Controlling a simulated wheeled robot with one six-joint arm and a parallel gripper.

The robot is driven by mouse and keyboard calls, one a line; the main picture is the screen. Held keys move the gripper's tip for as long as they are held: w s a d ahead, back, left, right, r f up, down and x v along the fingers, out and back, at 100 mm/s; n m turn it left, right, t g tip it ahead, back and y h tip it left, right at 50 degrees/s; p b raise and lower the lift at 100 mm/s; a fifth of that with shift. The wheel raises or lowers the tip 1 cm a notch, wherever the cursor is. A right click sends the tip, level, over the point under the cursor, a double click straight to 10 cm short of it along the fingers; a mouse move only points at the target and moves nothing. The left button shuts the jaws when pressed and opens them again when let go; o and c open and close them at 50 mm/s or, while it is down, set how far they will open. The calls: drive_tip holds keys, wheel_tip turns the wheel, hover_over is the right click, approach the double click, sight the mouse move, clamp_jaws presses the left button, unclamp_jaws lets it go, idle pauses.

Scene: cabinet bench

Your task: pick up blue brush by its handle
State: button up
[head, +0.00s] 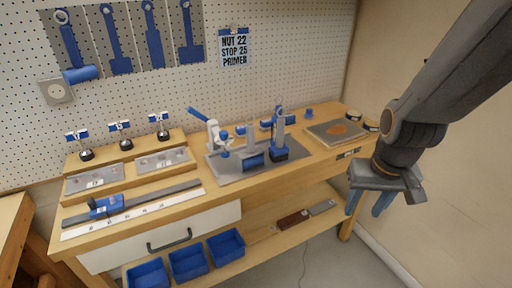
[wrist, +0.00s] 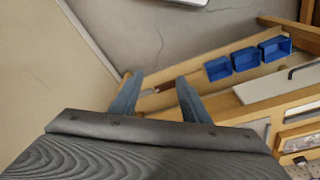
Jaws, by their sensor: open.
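No single thing is clearly recognisable as the blue brush. Several flat blue tool shapes hang on the pegboard in the head view. The leftmost one (head: 68,42) has a ring at its top and a thick blue cylinder (head: 80,74) at its lower end; I cannot tell whether it is a brush. My gripper (head: 366,208) is open and empty, pointing down in front of the bench's right end, far from the pegboard tools. In the wrist view my gripper's two blue-grey fingers (wrist: 159,79) stand apart with nothing held between them.
The wooden bench (head: 222,188) carries a grey plate (head: 225,173) with a blue press (head: 279,140). Blue bins (head: 188,263) and a reddish-brown block (head: 293,219) are on the lower shelf. A wall (head: 440,200) stands at the right. Floor in front is open.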

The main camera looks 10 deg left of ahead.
drive_tip(key=w+a+f+n+t, duration=0.2)
drive_tip(key=w+f+t, duration=0.15)
drive_tip(key=w, duration=0.85)
drive_tip(key=n+t+y+b, duration=0.3)
drive_tip(key=n+t+y, duration=0.1)
drive_tip(key=t+y, duration=0.55)
approach(281, 130)
drive_tip(key=x, duration=0.4)
drive_tip(key=shift+h, duration=0.25)
drive_tip(key=p+x, duration=0.3)
drive_tip(key=x, duration=0.3)
drive_tip(key=shift+w+a+f, duration=0.1)
drive_tip(key=shift+w+a, duration=0.1)
drive_tip(key=shift+w, duration=0.25)
clamp_jaws()
